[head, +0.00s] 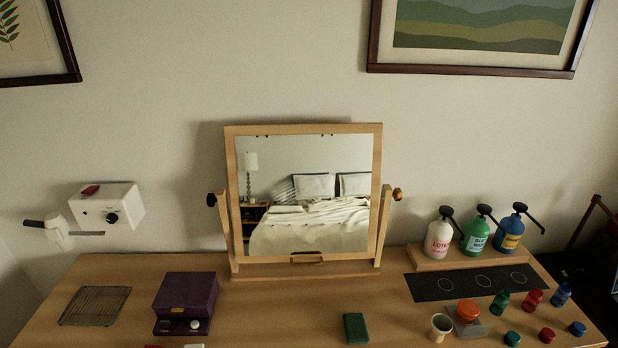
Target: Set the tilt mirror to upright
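The tilt mirror (304,194) stands at the back middle of the wooden dresser top in the head view. Its light wooden frame hangs between two posts on a wooden base (306,272). A dark knob (211,199) is at the left pivot and a brass-coloured knob (397,194) at the right one. A small handle (306,259) is on the lower frame rail. The glass reflects a bed and a lamp. The frame looks close to upright, but I cannot tell its exact tilt. Neither of my grippers is in view.
A purple box (186,302) and a wire rack (95,305) lie left. A green block (355,327) is in front. Pump bottles (475,235), a dark mat (470,282), a cup (440,327) and several small bottles crowd the right. A white wall device (107,208) hangs left. Dresser space before the mirror is mostly clear.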

